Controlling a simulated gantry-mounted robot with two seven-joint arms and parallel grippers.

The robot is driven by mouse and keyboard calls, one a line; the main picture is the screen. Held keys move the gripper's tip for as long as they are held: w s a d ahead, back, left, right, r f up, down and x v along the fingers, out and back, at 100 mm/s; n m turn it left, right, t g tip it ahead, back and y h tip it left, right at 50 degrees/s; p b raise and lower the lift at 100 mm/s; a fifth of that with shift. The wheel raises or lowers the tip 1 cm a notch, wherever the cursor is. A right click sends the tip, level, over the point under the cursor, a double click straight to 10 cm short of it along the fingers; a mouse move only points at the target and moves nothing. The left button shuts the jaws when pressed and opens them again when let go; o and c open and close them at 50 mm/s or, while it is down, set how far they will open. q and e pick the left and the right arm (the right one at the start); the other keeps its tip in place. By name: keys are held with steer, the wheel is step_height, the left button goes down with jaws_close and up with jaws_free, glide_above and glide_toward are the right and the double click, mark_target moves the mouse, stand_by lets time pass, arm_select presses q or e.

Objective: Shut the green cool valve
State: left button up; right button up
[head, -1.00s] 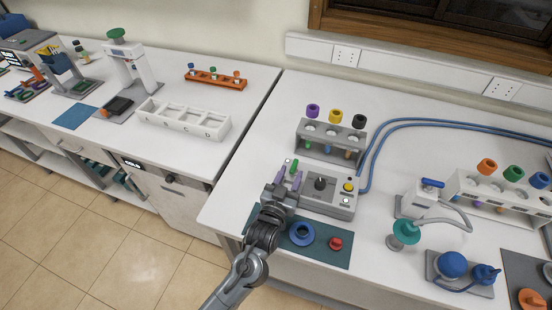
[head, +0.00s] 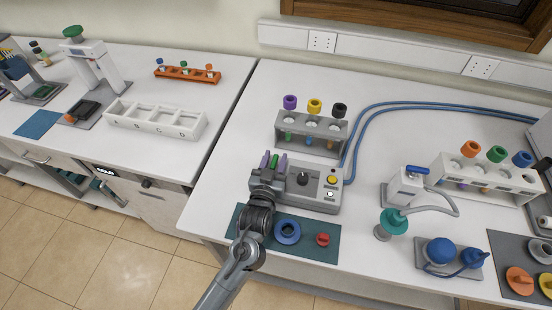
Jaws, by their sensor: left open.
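The green valve handle (head: 275,161) is a small upright green piece at the left end of a grey control box (head: 318,206). My left gripper (head: 273,162) is over that end of the box. Its two purple fingertips are open, one on each side of the green handle. I cannot tell whether they touch it. The gripper body hides the handle's lower part and the box's left end. My right gripper is not in view.
The box also has a black knob (head: 303,179) and a yellow button (head: 332,180). A grey rack (head: 312,143) stands behind it. A teal mat (head: 327,256) with a blue ring (head: 287,231) and a red knob (head: 323,240) lies in front. Blue hoses (head: 360,127) run behind to the right.

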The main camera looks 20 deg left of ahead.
arm_select(q)
steer(key=shift+s, duration=0.1)
jaws_close()
